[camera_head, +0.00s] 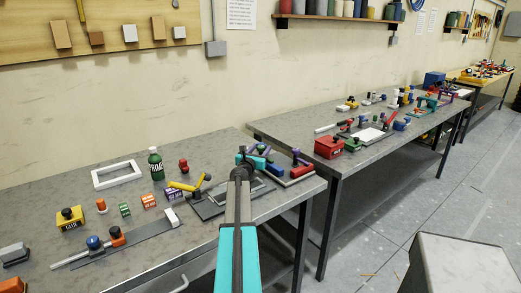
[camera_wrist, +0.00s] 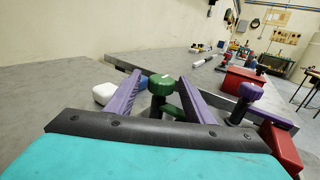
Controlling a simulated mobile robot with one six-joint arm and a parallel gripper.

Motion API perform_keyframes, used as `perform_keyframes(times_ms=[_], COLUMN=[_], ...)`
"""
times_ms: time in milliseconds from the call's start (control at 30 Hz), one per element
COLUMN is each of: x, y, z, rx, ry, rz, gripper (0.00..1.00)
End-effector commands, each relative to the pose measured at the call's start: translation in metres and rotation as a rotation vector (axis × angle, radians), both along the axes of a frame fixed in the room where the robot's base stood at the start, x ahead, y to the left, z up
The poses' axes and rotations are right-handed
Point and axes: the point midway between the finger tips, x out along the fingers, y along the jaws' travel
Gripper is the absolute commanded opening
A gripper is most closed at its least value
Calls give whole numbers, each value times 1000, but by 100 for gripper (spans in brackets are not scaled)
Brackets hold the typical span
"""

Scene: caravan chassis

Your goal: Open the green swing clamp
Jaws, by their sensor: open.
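The green swing clamp shows in the wrist view as a dark green ribbed knob (camera_wrist: 161,84) with a green bar (camera_wrist: 174,112) below it. My gripper (camera_wrist: 159,78) is open, with its two purple fingers either side of the knob. The knob appears apart from both fingers, though its depth between them is hard to judge. The clamp's lower part is hidden behind my gripper's black palm. In the head view, my gripper (camera_head: 256,151) is at the right end of the near bench, and my arm hides much of the clamp.
A clamp with a purple knob (camera_wrist: 248,92) and red base stands close at right. A white block (camera_wrist: 103,93) is at left. A yellow-handled clamp (camera_head: 187,186) and a green bottle (camera_head: 155,163) stand left of my arm. A second bench (camera_head: 290,127) lies beyond a gap.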

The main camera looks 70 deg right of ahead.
Motion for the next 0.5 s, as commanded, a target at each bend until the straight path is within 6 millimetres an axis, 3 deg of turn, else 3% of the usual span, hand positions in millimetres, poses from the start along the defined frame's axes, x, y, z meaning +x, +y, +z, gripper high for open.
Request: perform_keyframes(times_ms=[467, 500], x=[1, 1], y=[-6, -6], z=[0, 0], rx=[0, 0], ry=[0, 0], rz=[1, 1], gripper=[48, 41])
